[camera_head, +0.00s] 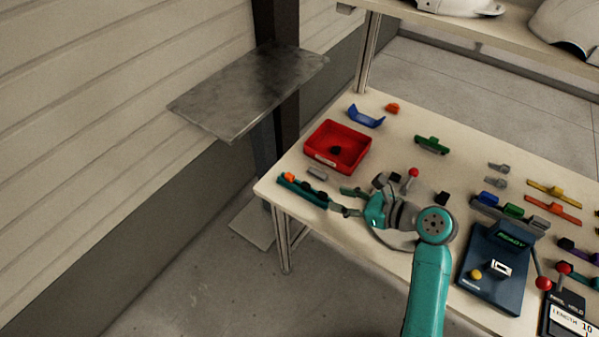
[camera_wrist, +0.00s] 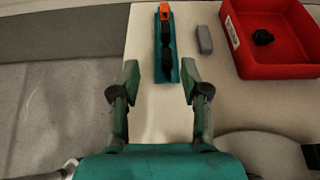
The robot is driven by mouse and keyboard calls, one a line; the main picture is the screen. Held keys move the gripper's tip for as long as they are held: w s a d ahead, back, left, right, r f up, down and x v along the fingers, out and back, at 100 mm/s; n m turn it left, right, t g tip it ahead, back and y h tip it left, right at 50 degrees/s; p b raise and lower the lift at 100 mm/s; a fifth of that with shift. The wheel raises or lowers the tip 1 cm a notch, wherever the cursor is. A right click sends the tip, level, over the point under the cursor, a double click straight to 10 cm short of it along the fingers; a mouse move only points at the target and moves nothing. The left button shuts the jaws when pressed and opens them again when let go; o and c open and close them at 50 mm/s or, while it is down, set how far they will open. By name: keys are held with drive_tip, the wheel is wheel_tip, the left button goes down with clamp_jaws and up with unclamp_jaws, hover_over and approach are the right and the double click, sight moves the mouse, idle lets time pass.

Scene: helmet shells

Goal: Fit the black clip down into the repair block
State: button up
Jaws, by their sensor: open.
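A teal block (camera_head: 318,200) lies at the table's left front edge; it also shows in the wrist view (camera_wrist: 175,72). An orange piece (camera_wrist: 164,12) sits at its far end, with black pieces (camera_wrist: 166,42) along its top. A separate black clip (camera_wrist: 263,37) lies inside the red tray (camera_wrist: 236,60); it shows in the head view (camera_head: 336,151) too. I cannot tell for sure which part is the repair block. My gripper (camera_wrist: 160,80) is open and empty. Its fingers stand either side of the teal block's near end, apart from it.
A small grey piece (camera_wrist: 204,40) lies between the teal block and the tray. A red-knobbed lever (camera_head: 413,173) stands behind my gripper. A dark blue device (camera_head: 492,268) stands to the right. A metal shelf (camera_head: 250,90) hangs on the wall at left.

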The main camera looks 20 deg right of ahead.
sight(308, 185)
drive_tip(key=x, duration=0.7)
drive_tip(key=r+x, duration=0.1)
drive_tip(key=x, duration=0.3)
drive_tip(key=shift+w+d+f, duration=0.1)
drive_tip(key=shift+w+d, duration=0.05)
drive_tip(key=shift+w, duration=0.4)
drive_tip(key=c, duration=0.8)
